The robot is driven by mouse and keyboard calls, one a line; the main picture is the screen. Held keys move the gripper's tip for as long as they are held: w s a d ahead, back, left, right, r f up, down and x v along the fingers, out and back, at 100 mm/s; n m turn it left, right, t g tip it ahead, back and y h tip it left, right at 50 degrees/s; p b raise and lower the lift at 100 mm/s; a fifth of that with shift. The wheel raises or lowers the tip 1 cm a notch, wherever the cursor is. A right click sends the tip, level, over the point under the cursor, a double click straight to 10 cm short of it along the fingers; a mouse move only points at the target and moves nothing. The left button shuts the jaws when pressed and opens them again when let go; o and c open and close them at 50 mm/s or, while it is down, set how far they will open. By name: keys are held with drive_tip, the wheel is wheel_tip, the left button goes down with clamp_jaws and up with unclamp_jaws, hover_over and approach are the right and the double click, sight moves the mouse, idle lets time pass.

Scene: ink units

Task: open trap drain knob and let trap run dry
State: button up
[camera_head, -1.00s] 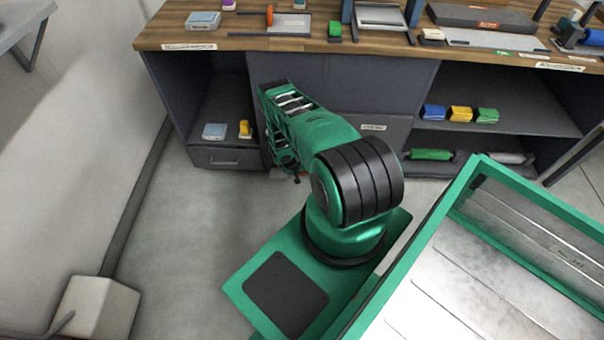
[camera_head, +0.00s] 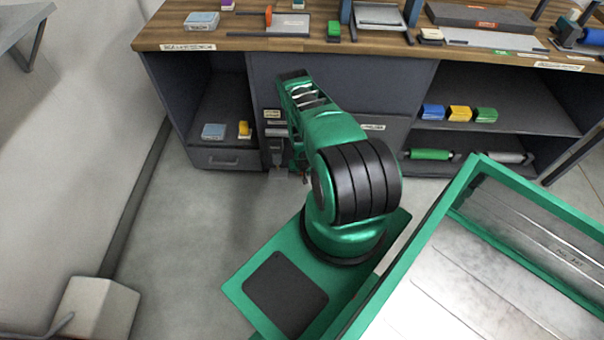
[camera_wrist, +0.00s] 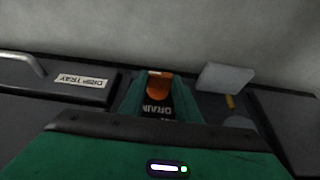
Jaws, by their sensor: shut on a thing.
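The orange trap drain knob (camera_wrist: 159,84) shows in the wrist view, between the two green fingers of my gripper (camera_wrist: 160,98). My gripper is shut on it. A black plate lettered DRAIN (camera_wrist: 158,109) lies right by the knob, partly cut off by my gripper body. In the head view my arm reaches down to the cabinet front, and my fingers and the knob are hidden behind it. A grey fitting with small labels (camera_head: 274,128) shows on the cabinet front just left of my arm. No water can be made out.
A panel labelled DRIP TRAY (camera_wrist: 82,82) is beside the knob in the wrist view. The wooden bench top (camera_head: 230,41) above holds tools and blocks. Open shelves (camera_head: 515,118) on the right hold coloured blocks.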

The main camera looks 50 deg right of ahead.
drive_tip(key=shift+a, duration=0.1)
drive_tip(key=o, duration=1)
drive_tip(key=shift+o, duration=0.2)
drive_tip(key=v, duration=1)
drive_tip(key=shift+s+r, duration=0.2)
drive_tip(key=shift+r, duration=0.05)
